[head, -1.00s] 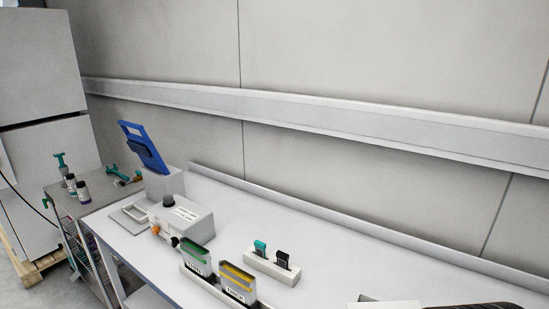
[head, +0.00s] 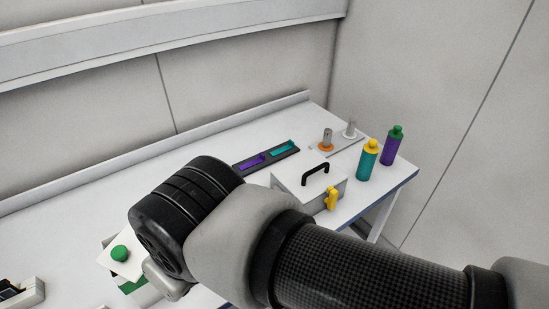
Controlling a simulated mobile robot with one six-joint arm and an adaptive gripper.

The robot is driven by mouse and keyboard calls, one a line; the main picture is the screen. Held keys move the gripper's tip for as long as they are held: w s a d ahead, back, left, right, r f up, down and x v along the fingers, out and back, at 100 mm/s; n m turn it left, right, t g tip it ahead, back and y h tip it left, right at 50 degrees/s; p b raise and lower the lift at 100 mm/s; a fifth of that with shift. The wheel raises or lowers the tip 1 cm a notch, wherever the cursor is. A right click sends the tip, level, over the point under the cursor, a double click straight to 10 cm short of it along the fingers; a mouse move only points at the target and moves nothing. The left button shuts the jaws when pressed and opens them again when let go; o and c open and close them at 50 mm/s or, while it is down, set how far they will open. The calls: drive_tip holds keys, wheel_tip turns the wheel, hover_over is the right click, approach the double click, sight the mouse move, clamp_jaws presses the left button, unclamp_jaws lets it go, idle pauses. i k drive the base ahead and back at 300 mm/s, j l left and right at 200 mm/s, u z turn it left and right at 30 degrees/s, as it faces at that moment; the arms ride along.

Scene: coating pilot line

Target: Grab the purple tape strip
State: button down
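The purple tape strip (head: 252,162) lies in the left part of a narrow dark tray (head: 271,155) on the white bench, near the back ledge. A teal strip (head: 284,148) lies in the right part of the same tray. My arm crosses the foreground from the lower right, and its dark joint is in front of and to the left of the tray. My gripper's fingers do not show, so I cannot see whether they are open or shut.
A white box with a black handle and yellow latch (head: 309,187) stands right of my arm. Behind it is a plate with two posts (head: 337,143). A teal bottle (head: 367,160) and a purple bottle (head: 391,146) stand near the right edge. A green-knobbed item (head: 120,254) is lower left.

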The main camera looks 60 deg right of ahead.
sight(248, 165)
drive_tip(key=z, duration=1.55)
drive_tip(key=i+l+u, duration=0.2)
drive_tip(key=l, duration=0.15)
drive_tip(key=i+l+u, duration=0.2)
drive_tip(key=l, duration=0.2)
drive_tip(key=l+u, duration=0.2)
drive_tip(key=l, duration=0.2)
drive_tip(key=l+u, duration=0.2)
drive_tip(key=l, duration=0.2)
drive_tip(key=i, duration=0.05)
